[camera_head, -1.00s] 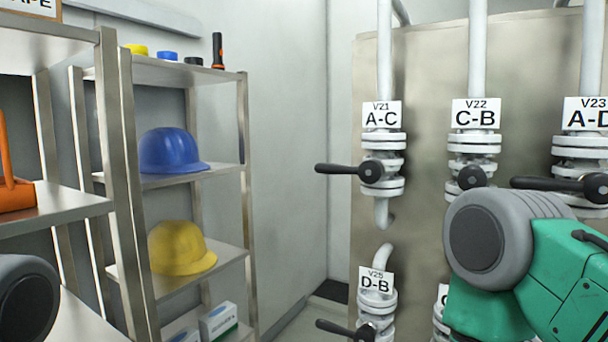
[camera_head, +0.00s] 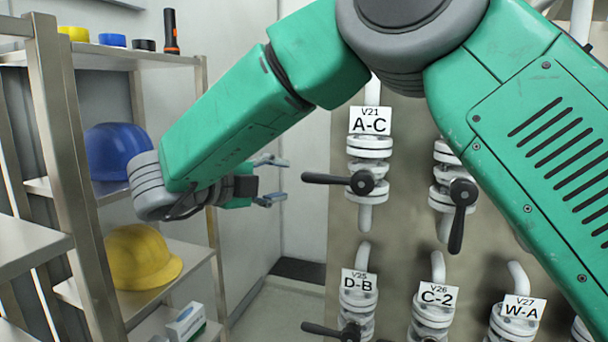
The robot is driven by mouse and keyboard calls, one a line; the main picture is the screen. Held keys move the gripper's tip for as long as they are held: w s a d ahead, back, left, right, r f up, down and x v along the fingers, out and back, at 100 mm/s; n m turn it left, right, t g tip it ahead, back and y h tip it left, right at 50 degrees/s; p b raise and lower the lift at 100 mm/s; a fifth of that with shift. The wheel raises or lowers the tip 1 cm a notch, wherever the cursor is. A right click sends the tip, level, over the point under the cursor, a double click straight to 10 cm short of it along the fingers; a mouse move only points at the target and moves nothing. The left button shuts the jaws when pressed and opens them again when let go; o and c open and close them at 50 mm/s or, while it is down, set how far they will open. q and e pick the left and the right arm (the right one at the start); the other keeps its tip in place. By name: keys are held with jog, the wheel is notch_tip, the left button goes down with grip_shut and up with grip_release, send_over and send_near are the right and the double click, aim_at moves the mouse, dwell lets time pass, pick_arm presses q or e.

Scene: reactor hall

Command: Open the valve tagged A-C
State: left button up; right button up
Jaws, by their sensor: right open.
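The valve tagged A-C (camera_head: 369,165) is a white flanged valve on a vertical pipe, under a tag (camera_head: 370,121) that reads V21 A-C. Its black lever handle (camera_head: 326,179) points left, level and crosswise to the pipe. My green right arm reaches across the top of the view and bends down to the left. My right gripper (camera_head: 274,181) is open and empty, left of the lever's tip and apart from it, with its fingers pointing right. My left gripper is not in view.
Right of A-C, a valve (camera_head: 455,190) has its lever hanging down; my arm hides its tag. Below are valves D-B (camera_head: 358,300), C-2 (camera_head: 432,310) and W-A (camera_head: 512,320). Metal shelves at left hold a blue helmet (camera_head: 113,150) and a yellow helmet (camera_head: 140,262).

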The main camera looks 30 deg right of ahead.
aim_at(312, 179)
jog(key=p+x, duration=0.2)
jog(key=x, duration=0.8)
jog(key=shift+w+d+f, duration=0.15)
jog(key=shift+w+d, duration=0.05)
jog(key=shift+w+d+f, duration=0.1)
jog(key=shift+w+d, duration=0.15)
jog(key=shift+d, duration=0.2)
jog(key=shift+d+f, duration=0.1)
jog(key=shift+d, duration=0.1)
grip_shut()
